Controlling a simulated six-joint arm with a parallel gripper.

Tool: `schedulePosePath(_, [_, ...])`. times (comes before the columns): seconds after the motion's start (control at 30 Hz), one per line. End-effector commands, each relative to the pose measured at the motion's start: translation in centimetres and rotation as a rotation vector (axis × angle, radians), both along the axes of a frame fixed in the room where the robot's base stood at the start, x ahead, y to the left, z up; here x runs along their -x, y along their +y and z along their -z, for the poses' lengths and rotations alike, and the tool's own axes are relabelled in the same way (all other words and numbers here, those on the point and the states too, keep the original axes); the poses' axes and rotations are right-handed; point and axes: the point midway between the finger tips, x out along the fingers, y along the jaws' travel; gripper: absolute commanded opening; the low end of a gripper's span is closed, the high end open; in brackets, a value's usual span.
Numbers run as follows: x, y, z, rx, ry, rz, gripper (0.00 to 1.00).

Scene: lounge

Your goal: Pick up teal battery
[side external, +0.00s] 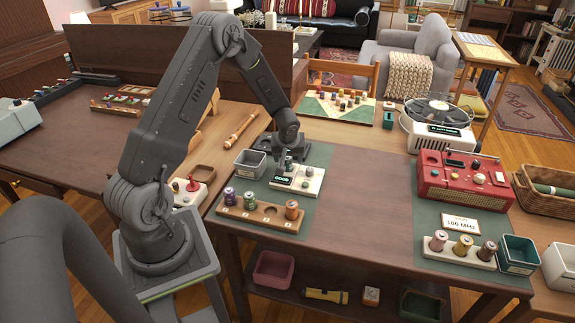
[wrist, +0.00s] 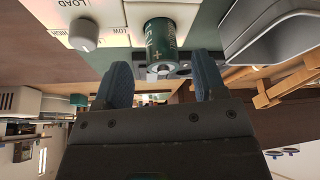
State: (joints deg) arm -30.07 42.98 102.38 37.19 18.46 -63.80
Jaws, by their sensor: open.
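The teal battery (wrist: 160,42) shows in the wrist view as a dark green-teal cylinder with a plus mark and a metal end. It is at the white tester (side external: 306,183), whose display reads GOOD; the tester's knob and LOAD lettering show in the wrist view (wrist: 85,35). My gripper (wrist: 163,78) is open, its two blue-grey fingers apart with the battery's metal end in line with the gap. In the side view my gripper (side external: 285,160) is low over the tester and largely hides the battery.
A grey bin (side external: 249,164) stands close to the left of the tester. A wooden rack (side external: 262,214) with several batteries lies in front. A red radio (side external: 460,178) stands at the right. The brown tabletop between is clear.

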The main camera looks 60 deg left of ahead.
Motion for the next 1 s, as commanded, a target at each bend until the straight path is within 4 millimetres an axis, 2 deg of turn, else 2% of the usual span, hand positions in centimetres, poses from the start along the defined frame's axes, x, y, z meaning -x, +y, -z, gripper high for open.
schedulePosePath(0.1, [0.0, 0.7, 1.8, 0.001, 0.002, 0.000, 0.64])
schedulePosePath(0.2, [-0.2, 1.0, 2.7, 0.000, 0.001, 0.000, 0.64])
schedulePosePath(0.5, [-0.3, 1.2, 3.1, 0.000, 0.000, 0.000, 0.64])
schedulePosePath(1.0, [-0.3, 1.1, 3.0, 0.000, 0.000, 0.000, 0.17])
